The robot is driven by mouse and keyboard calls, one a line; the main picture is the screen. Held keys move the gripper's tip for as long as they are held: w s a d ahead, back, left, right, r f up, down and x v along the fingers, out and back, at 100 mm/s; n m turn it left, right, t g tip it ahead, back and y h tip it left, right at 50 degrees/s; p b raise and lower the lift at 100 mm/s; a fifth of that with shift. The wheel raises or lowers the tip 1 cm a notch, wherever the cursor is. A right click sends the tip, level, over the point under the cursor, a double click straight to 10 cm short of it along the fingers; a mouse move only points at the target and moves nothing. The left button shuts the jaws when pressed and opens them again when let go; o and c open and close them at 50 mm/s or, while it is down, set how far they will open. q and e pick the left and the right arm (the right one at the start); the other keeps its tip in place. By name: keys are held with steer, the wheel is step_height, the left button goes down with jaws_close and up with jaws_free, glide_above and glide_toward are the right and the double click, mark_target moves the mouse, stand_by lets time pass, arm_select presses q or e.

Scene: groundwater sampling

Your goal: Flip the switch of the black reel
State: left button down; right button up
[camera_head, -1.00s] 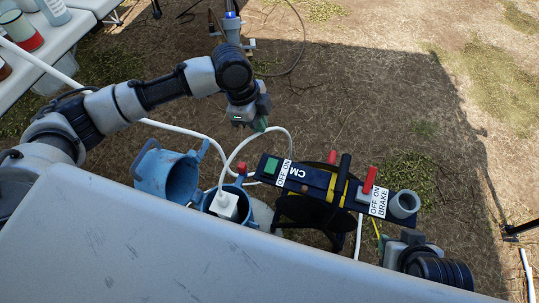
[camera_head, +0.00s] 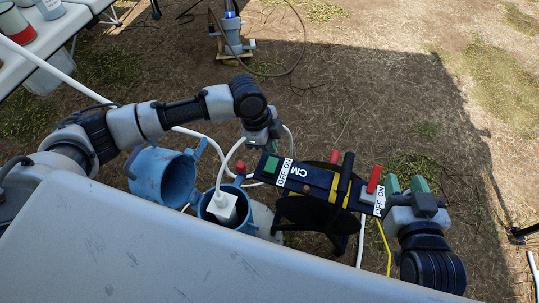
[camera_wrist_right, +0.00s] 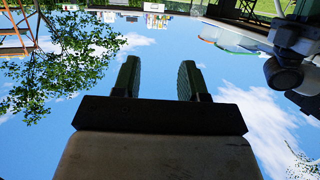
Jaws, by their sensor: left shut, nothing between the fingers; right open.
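The black reel (camera_head: 310,208) stands on the ground beyond the grey surface, with a dark panel (camera_head: 318,185) across its top. The panel has a green square, a "CM" mark and an "OFF ON" label (camera_head: 285,172) at its left part. A red knob (camera_head: 241,167) shows by its left end. A red lever (camera_head: 374,179) stands upright beside the right-hand label. My left gripper (camera_head: 271,146) is shut and empty, just above the panel's left end. My right gripper (camera_head: 405,184) is open beside the panel's right end, partly hiding it. Its spread fingers show in the right wrist view (camera_wrist_right: 158,75).
Two blue containers (camera_head: 162,175) stand left of the reel; one holds a white plug-like block (camera_head: 222,207) with a white cable. The grey surface (camera_head: 150,255) fills the front. A pump-like device (camera_head: 232,38) stands farther back. Open ground lies behind the reel.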

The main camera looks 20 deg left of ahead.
mark_target(272, 161)
arm_select(q)
steer(key=x, duration=0.1)
steer(key=b+x, duration=0.1)
steer(key=x, duration=0.1)
steer(key=shift+a+f, duration=0.35)
steer(key=shift+f+b, duration=0.35)
steer(key=shift+f, duration=0.15)
arm_select(e)
step_height(272, 161, up, 6)
steer(key=a+t+y, duration=0.1)
steer(key=t, duration=0.4)
steer(key=shift+w+a+t+y, duration=0.15)
steer(key=shift+w+t+y, duration=0.15)
steer(key=shift+y, duration=0.1)
steer(key=shift+r, duration=0.1)
arm_select(q)
steer(key=shift+w+f+g+p, duration=0.15)
steer(key=shift+g+p, duration=0.25)
steer(key=shift+p, duration=0.2)
steer(key=shift+f, duration=0.1)
arm_select(e)
steer(key=f+g, duration=0.2)
steer(key=shift+w+d+f+g+h, duration=0.1)
steer(key=shift+d+f+g+h, duration=0.1)
steer(key=shift+f+g+h, duration=0.15)
